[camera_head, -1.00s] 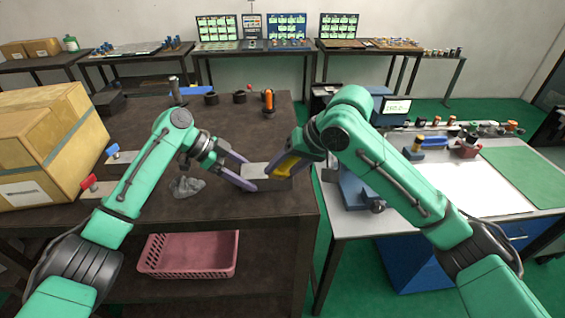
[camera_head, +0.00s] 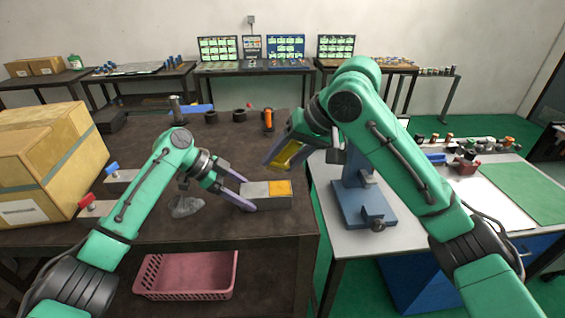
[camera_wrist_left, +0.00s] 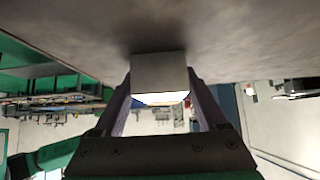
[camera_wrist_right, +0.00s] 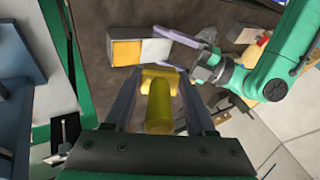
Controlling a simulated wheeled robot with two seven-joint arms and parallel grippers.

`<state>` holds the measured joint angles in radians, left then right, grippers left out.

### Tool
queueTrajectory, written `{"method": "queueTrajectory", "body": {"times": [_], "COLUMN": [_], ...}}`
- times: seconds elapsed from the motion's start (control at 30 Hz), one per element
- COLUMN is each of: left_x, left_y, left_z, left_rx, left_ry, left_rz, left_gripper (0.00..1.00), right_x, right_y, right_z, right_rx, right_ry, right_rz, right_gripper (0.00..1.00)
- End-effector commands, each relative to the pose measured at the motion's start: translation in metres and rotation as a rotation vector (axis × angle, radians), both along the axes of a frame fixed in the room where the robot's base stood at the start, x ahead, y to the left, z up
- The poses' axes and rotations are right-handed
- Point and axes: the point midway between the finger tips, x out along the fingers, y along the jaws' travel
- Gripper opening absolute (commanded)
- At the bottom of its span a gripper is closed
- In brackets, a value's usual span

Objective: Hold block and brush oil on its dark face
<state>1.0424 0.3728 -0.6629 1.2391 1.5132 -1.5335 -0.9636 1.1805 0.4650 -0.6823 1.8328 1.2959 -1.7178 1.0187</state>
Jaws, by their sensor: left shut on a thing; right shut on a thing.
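The block (camera_head: 266,203) is a grey bar on the dark table, with an orange-yellow patch (camera_head: 280,187) on the right part of its top and a pale grey left part. Both halves show in the right wrist view (camera_wrist_right: 156,52). My left gripper (camera_head: 249,194) is shut on the block's left part. The block also shows between the fingers in the left wrist view (camera_wrist_left: 160,73). My right gripper (camera_head: 281,157) is shut on a yellow brush (camera_wrist_right: 159,105) and holds it above and behind the block, apart from it. The brush tip is hard to make out.
A large cardboard box (camera_head: 45,160) stands at the left of the dark table (camera_head: 140,228). A crumpled grey cloth (camera_head: 186,207) lies left of the block. An orange-and-black bottle (camera_head: 268,120) stands behind. A blue fixture (camera_head: 362,205) sits on the white bench.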

Motion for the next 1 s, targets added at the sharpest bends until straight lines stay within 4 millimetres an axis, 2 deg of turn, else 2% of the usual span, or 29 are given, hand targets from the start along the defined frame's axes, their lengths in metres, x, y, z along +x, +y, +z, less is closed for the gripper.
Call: {"method": "queueTrajectory", "body": {"times": [0.3, 0.33, 0.37, 0.4, 0.63, 0.73, 1.0], "left_x": [-0.001, -0.001, -0.001, -0.001, 0.0, 0.0, 0.001], "left_y": [0.0, 0.0, 0.0, 0.0, 0.001, 0.007, 0.056], "left_z": [-0.002, -0.002, -0.002, -0.002, 0.0, 0.006, 0.054], "left_rx": [0.002, 0.002, 0.002, 0.002, 0.001, 0.001, 0.0], "left_ry": [0.005, 0.005, 0.005, 0.004, 0.002, 0.001, 0.0], "left_rz": [-0.002, -0.002, -0.002, -0.001, -0.001, 0.001, 0.003], "left_gripper": [0.22, 0.82, 0.94, 1.0, 1.0, 1.0, 1.0], "right_x": [0.0, 0.0, 0.0, 0.0, 0.0, 0.0, 0.0], "right_y": [0.0, 0.0, 0.0, 0.0, 0.0, 0.0, 0.0], "right_z": [0.0, 0.0, 0.0, 0.0, 0.0, 0.0, 0.0], "right_rx": [0.0, 0.0, 0.0, 0.0, 0.0, 0.0, 0.0], "right_ry": [-0.001, -0.001, -0.001, -0.001, -0.001, -0.001, -0.001], "right_rz": [0.0, 0.0, 0.0, 0.0, 0.0, 0.0, 0.0], "right_gripper": [0.0, 0.0, 0.0, 0.0, 0.0, 0.0, 0.0]}}
